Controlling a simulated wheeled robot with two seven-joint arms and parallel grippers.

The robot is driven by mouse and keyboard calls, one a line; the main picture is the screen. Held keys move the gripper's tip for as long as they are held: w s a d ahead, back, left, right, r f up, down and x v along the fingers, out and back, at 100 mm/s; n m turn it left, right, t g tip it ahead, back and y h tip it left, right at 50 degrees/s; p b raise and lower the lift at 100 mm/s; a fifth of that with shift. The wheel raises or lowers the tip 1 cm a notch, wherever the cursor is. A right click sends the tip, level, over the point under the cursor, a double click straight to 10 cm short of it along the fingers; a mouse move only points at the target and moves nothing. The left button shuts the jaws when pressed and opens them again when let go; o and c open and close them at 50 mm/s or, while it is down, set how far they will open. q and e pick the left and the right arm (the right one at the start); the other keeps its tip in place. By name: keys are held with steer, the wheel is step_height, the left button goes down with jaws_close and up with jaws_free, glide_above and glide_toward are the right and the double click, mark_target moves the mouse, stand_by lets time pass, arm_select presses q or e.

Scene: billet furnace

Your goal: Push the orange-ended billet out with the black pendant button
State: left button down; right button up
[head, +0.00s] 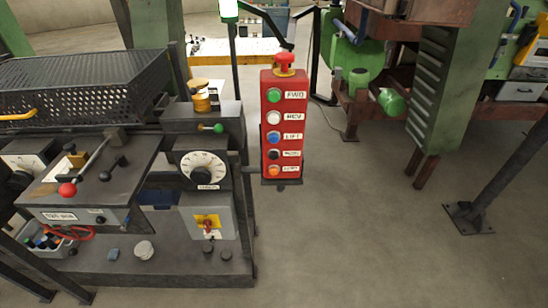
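The red pendant (293,125) stands upright near the middle of the head view. Its black button (274,154) is fourth from the top, beside a small white label that is too small to read surely. Above it are a green button (274,95), a white button (274,117) and a blue button (274,137). An orange button (274,171) is below it. A red mushroom knob (285,58) sits on top. I cannot make out the orange-ended billet in this view. Neither of my grippers is in view.
A dark control console (100,180) with levers and a white dial (203,168) stands left of the pendant. A perforated guard (80,85) is behind it. Green-and-rust machinery (440,90) and a dark slanted post (500,175) stand right. The floor (370,230) right of the pendant is clear.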

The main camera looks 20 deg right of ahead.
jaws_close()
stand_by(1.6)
